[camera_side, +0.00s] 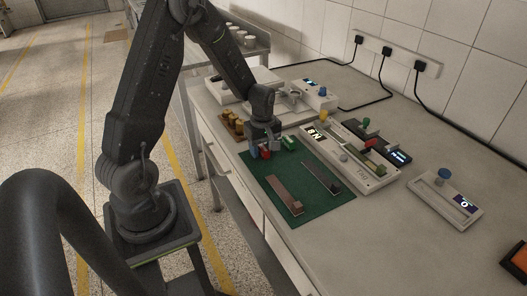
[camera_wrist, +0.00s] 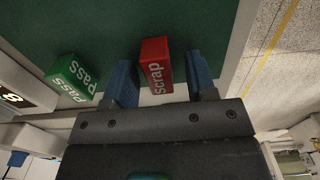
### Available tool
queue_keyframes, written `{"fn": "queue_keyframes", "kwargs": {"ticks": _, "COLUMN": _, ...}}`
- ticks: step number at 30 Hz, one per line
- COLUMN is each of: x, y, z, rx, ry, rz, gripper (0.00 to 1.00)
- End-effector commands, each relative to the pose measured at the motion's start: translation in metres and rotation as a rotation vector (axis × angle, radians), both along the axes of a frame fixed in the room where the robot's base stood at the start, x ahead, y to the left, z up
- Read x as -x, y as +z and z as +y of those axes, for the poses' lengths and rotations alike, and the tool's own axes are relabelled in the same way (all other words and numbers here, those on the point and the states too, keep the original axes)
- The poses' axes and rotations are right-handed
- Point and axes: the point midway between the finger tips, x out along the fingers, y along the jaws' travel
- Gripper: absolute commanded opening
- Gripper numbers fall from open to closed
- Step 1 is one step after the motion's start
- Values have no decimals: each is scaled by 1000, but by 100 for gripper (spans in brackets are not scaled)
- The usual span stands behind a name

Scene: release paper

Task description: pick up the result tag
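A red tag marked "scrap" (camera_wrist: 157,66) lies between the two blue fingers of my gripper (camera_wrist: 160,62) in the wrist view. The left finger is close beside it and a gap shows at the right finger. A green tag marked "PASS" (camera_wrist: 73,76) lies to the left, outside the fingers. In the side view, my gripper (camera_side: 264,149) is low at the far end of the green mat, with the red tag (camera_side: 265,153) at its fingers and the green tag (camera_side: 290,142) to the right. The fingers stand apart.
The green mat (camera_side: 258,178) carries a brown strip (camera_side: 284,194) and a dark strip (camera_side: 320,177). A long pale instrument (camera_side: 352,172) stands right of it, and a smaller one (camera_side: 446,198) farther right. Brass-coloured pieces (camera_side: 231,122) stand behind.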

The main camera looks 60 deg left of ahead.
Motion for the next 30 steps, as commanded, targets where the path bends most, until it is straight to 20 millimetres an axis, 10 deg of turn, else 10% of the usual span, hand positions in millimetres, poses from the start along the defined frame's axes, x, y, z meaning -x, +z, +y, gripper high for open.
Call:
{"fn": "queue_keyframes", "kwargs": {"ticks": 15, "x": 0, "y": 0, "z": 0, "rx": 0, "ry": 0, "rz": 0, "gripper": 2}}
{"fn": "queue_keyframes", "kwargs": {"ticks": 30, "x": -1, "y": 18, "z": 0, "rx": -2, "ry": 0, "rz": -4, "gripper": 0}}
